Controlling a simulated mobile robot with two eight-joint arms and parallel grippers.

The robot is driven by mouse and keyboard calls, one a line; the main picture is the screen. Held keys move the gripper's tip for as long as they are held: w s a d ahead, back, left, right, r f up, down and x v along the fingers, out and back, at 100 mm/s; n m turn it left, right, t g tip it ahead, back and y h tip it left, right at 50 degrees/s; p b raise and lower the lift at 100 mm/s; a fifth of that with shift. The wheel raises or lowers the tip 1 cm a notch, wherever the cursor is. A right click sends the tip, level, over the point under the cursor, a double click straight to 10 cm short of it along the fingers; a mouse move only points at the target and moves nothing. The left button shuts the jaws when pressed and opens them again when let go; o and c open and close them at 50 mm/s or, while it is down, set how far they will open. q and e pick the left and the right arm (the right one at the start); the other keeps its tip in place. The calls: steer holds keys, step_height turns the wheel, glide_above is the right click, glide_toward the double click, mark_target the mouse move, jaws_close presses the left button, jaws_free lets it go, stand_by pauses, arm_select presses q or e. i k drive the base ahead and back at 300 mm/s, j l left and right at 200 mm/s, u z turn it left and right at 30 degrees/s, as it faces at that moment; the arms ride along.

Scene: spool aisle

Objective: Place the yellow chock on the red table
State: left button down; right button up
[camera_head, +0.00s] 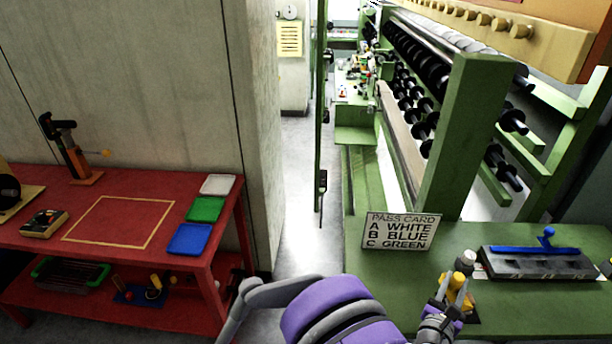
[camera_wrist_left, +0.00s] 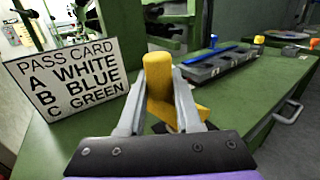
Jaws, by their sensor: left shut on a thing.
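The yellow chock (camera_wrist_left: 160,82) is between the fingers of my left gripper (camera_wrist_left: 160,100), which is shut on its upright part. Its lower, wedge-like part shows behind the right finger, over the green table. I cannot tell if it touches the table top. In the head view the chock (camera_head: 461,283) and my left gripper (camera_head: 455,290) are at the front of the green table, right of the pass card. The red table (camera_head: 70,238) stands at the left, with a yellow outlined square on its top. My right gripper is not in view.
A pass card (camera_head: 402,231) stands on the green table (camera_head: 385,275). A grey tray with a blue handle (camera_head: 540,262) lies to the right. White, green and blue squares (camera_head: 205,209) line the red table's right side. A clamp-like tool (camera_head: 70,150) stands at its back. Floor separates the tables.

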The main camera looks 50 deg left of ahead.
mark_target(120, 219)
steer(key=k+j, duration=1.2)
steer(key=j, duration=0.15)
steer(key=k+j+u, duration=0.1)
steer(key=k+j, duration=0.5)
steer(key=i+j+u, duration=0.1)
steer(key=u, duration=0.25)
steer(key=i+j+u, duration=0.1)
steer(key=u, duration=0.25)
steer(key=i+j+u, duration=0.1)
steer(key=u, duration=0.3)
steer(key=i+j, duration=0.1)
steer(key=i, duration=0.55)
